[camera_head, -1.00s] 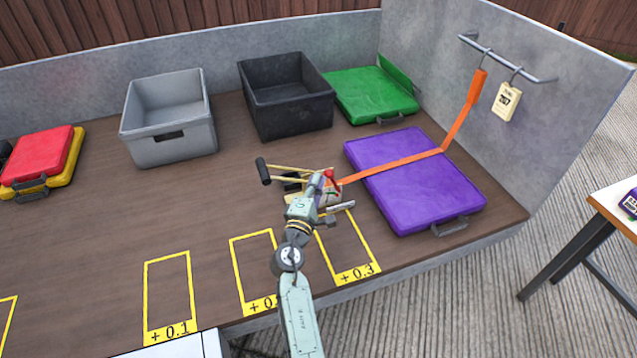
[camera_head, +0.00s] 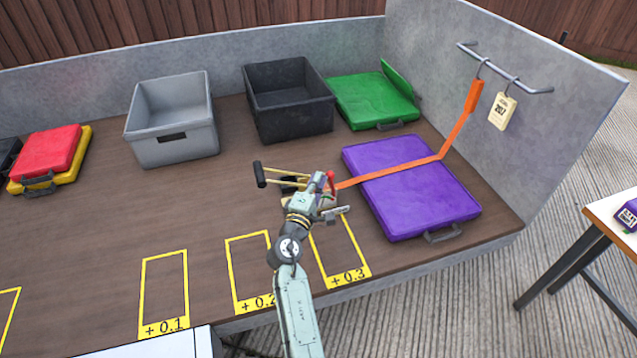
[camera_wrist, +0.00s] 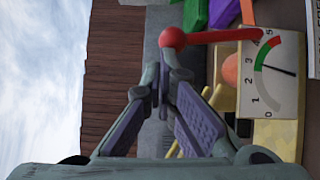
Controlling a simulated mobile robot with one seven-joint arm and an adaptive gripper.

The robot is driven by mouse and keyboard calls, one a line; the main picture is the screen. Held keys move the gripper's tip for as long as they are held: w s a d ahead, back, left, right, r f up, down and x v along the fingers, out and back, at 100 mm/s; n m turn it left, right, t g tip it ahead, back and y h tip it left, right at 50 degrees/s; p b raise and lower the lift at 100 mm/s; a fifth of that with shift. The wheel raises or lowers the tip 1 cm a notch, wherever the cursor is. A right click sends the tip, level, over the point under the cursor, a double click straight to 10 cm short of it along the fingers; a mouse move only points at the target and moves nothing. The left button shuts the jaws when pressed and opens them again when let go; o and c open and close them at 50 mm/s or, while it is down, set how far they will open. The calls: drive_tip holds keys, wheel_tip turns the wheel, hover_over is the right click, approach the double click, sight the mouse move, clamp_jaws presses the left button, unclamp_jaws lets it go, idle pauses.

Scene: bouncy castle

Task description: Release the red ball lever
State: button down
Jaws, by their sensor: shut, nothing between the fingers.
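The red ball lever (camera_wrist: 173,38) shows in the wrist view as a red ball on a red rod, beside a white dial gauge (camera_wrist: 272,75) marked 0 to 5. The gauge needle points near 3. My gripper (camera_wrist: 166,76) is shut and empty, its fingertips close to the ball; I cannot tell whether they touch it. In the head view the red lever (camera_head: 331,183) shows at the end of my arm, on a small device with a black handle (camera_head: 259,174). My wrist and gripper hide most of that device.
An orange strap (camera_head: 400,167) runs from the device over a purple case (camera_head: 432,205) to a wall rail (camera_head: 510,72). Grey (camera_head: 172,120) and black (camera_head: 288,100) bins and a green case (camera_head: 372,100) stand behind.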

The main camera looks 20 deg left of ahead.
sight(329, 174)
drive_tip(key=d, duration=0.1)
drive_tip(key=w+r, duration=0.1)
drive_tip(key=w+d, duration=0.1)
drive_tip(key=shift+d+r+p, duration=0.25)
drive_tip(key=shift+d+p, duration=0.1)
drive_tip(key=shift+p, duration=0.05)
drive_tip(key=shift+w+d+r, duration=0.1)
drive_tip(key=shift+w+d, duration=0.55)
drive_tip(key=shift+d, duration=0.35)
drive_tip(key=shift+s+a, duration=0.1)
idle(0.5)
